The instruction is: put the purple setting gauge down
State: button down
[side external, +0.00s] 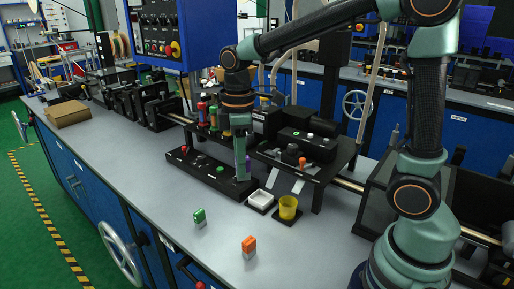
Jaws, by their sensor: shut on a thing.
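The purple setting gauge (248,164) is small and partly hidden by my gripper. My gripper (241,175) points down and is shut on the gauge. It is over the right end of a long black rack (211,173) on the grey bench. I cannot tell whether the gauge touches the rack or hangs just above it.
A white dish (260,200) and a yellow cup (288,207) stand right of the rack. A green-topped block (199,216) and an orange-topped block (249,244) stand in front. A black machine table (318,168) is close on the right.

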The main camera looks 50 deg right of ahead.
jog(key=s+d+f+m, duration=0.2)
jog(key=s+d+m, duration=0.15)
jog(key=m, duration=0.65)
jog(key=w+r, duration=0.3)
jog(key=w, duration=0.2)
jog(key=f, duration=1.9)
jog(key=shift+s+d+f, duration=0.1)
jog(key=shift+s, duration=0.1)
jog(key=shift+f, duration=0.15)
jog(key=c, duration=0.7)
grip_release()
jog(key=shift+o, duration=0.2)
